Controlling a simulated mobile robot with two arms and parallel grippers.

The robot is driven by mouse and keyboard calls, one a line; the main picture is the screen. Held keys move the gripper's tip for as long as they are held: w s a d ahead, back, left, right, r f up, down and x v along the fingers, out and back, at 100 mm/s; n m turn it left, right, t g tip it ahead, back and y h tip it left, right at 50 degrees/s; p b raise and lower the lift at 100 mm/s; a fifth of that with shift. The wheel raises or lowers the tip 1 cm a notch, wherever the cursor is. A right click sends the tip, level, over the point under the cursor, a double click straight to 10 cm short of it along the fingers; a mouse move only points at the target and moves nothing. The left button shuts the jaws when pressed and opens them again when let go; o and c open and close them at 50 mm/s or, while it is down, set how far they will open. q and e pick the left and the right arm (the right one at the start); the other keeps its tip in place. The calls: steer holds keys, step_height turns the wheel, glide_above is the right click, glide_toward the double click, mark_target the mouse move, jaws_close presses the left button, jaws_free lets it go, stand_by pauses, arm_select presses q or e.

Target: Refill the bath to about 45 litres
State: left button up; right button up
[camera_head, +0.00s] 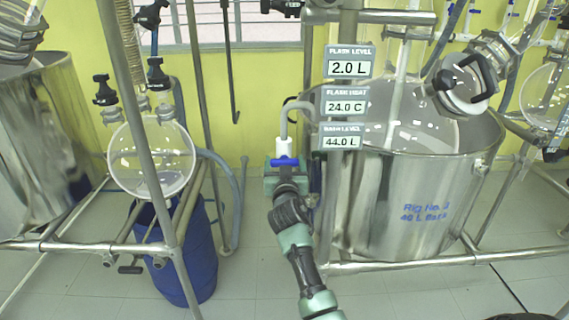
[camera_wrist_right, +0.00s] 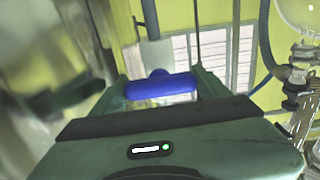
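The steel bath (camera_head: 400,215) stands right of centre, with blue lettering on its front and a round glass flask (camera_head: 415,125) sitting in it. The bath level display (camera_head: 341,136) reads 44.0 L. A white tap with a blue handle (camera_head: 285,162) is at the bath's left side, and its grey spout pipe (camera_head: 288,115) curves over toward the rim. My right gripper (camera_head: 285,172) is at the tap. In the right wrist view the blue handle (camera_wrist_right: 160,88) lies between the fingertips, which appear to touch both its ends. My left gripper is not in view.
Flask level (camera_head: 348,67) reads 2.0 L and flask heat (camera_head: 345,106) 24.0 C. Metal frame rails run low around the bath. A blue bin (camera_head: 188,255) stands left, below another glass flask (camera_head: 150,160). Another steel bath (camera_head: 50,150) is at far left.

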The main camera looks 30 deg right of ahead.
steer(key=c, duration=0.5)
steer(key=shift+n, duration=2.9)
steer(key=o, duration=1.4)
steer(key=shift+c, duration=0.2)
